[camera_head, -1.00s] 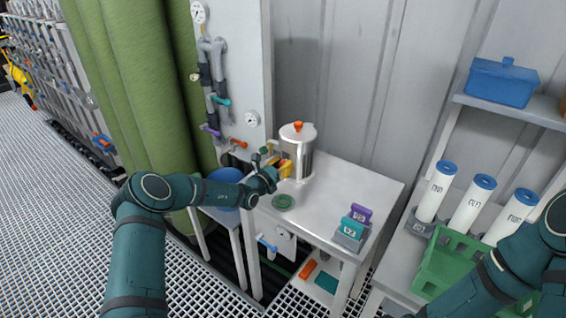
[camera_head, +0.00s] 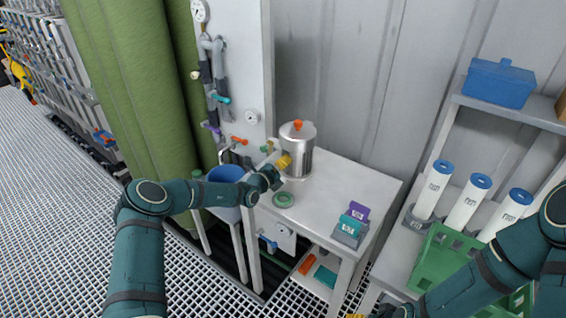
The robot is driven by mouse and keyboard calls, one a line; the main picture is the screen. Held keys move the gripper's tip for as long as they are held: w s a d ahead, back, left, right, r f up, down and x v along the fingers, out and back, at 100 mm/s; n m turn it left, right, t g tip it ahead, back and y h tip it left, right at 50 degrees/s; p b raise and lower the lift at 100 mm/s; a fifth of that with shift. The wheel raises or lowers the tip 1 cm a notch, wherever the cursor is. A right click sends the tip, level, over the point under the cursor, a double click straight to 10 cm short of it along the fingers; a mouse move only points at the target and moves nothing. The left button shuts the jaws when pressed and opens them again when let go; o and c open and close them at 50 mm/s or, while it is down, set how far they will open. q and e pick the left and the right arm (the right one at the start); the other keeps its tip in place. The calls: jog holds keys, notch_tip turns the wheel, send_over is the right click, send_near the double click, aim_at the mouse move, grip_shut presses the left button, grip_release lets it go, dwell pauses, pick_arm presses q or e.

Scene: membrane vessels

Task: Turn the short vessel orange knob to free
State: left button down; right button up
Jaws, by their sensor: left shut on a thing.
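The short vessel (camera_head: 298,150) is a shiny steel pot at the back left of the grey table. An orange knob (camera_head: 298,124) sits on top of its lid. My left gripper (camera_head: 283,161), with yellow fingers, is at the vessel's left side, below the lid and apart from the top knob. It is shut on a small part there, which the fingers mostly hide. My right gripper (camera_head: 372,313) is at the bottom edge, mostly cut off, so its jaws cannot be judged.
A green ring (camera_head: 284,200) and a holder with purple and teal blocks (camera_head: 350,228) are on the table (camera_head: 325,205). A blue bucket (camera_head: 226,182) stands left. Pipes with coloured levers (camera_head: 222,99) are behind. White cartridges (camera_head: 467,202) and a green crate (camera_head: 440,262) are right.

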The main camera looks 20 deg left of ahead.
pick_arm(q)
jog(key=shift+s+d+f, duration=0.1)
jog(key=shift+d+f, duration=0.1)
dwell(0.4)
jog(key=c, duration=0.7)
grip_release()
jog(key=shift+r, duration=0.1)
jog(key=shift+a, duration=0.15)
jog(key=shift+s+a, duration=0.1)
jog(key=shift+s, duration=0.15)
jog(key=v, duration=1.1)
jog(key=shift+s, duration=0.2)
